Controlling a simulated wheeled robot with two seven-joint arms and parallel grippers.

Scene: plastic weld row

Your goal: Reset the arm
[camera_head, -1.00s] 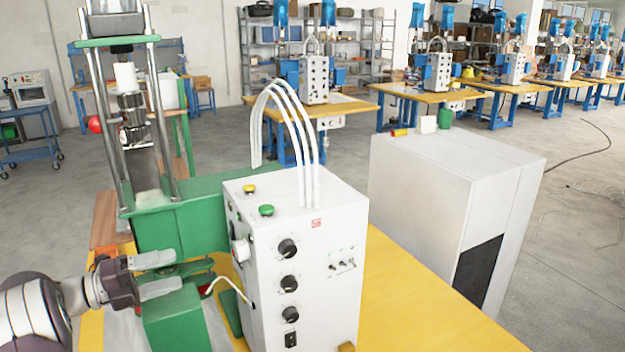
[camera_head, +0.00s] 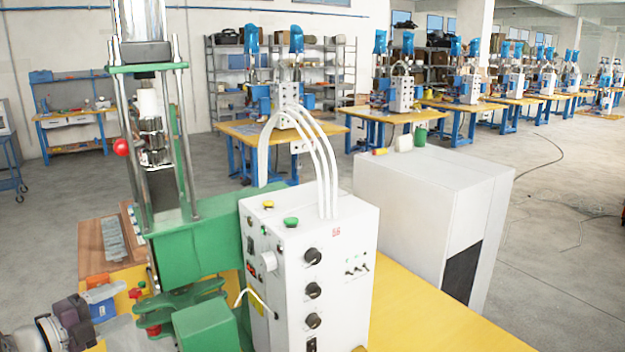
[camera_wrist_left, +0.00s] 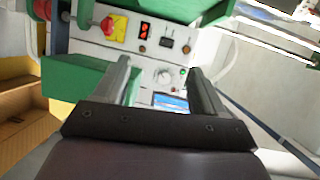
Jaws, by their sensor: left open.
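My left gripper (camera_head: 112,308) is at the lower left of the head view, in front of the green welding machine (camera_head: 190,250). Its two fingers are apart with nothing held between them. In the left wrist view the open fingers (camera_wrist_left: 158,82) point toward the machine's white control panel (camera_wrist_left: 165,50), which has a red display, a knob and a red button on a yellow plate. My right gripper is not in view.
The white control box (camera_head: 330,300) with knobs and curved white tubes stands on the yellow table (camera_head: 430,315). A large white cabinet (camera_head: 420,200) stands to its right. Several similar workstations line the back.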

